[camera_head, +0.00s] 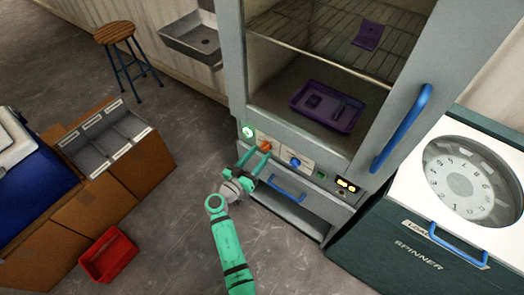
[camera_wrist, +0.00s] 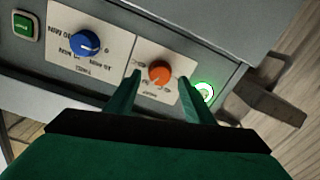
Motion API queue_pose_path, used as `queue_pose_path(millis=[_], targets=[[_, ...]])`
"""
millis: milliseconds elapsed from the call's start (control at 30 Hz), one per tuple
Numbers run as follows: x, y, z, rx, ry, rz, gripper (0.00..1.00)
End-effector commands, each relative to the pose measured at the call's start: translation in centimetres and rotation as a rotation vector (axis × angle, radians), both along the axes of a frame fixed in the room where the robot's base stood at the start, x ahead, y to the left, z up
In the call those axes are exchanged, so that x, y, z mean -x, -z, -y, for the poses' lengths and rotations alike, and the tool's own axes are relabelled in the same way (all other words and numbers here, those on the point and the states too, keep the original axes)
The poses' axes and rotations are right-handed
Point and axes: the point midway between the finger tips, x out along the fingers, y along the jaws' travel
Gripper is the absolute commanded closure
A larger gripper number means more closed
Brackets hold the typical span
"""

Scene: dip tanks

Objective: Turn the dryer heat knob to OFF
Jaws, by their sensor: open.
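The dryer (camera_head: 335,150) is a tall grey cabinet at the centre of the head view. Its control strip has an orange knob (camera_wrist: 159,73) on a white label plate. The orange knob also shows in the head view (camera_head: 265,147). My gripper (camera_wrist: 160,82) is open, with one green finger on each side of the orange knob, and I cannot tell whether they touch it. It also shows in the head view (camera_head: 254,167), just in front of the panel. The label around the knob is too small to read for its setting.
A blue knob (camera_wrist: 84,43), a lit green button (camera_wrist: 204,92) and a green switch (camera_wrist: 24,25) share the panel. A blue drawer handle (camera_head: 288,188) sits below. A spinner (camera_head: 440,220) stands right; a red bin (camera_head: 108,254) lies left.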

Motion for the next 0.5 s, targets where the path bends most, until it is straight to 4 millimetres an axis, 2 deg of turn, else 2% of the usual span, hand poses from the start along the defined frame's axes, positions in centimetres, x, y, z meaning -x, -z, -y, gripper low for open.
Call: queue_pose_path(millis=[200, 500], targets=[[-1.8, 0.0, 1.2, -0.001, 0.000, 0.001, 0.52], [-2.2, 0.0, 1.5, 0.000, 0.000, 0.000, 0.52]])
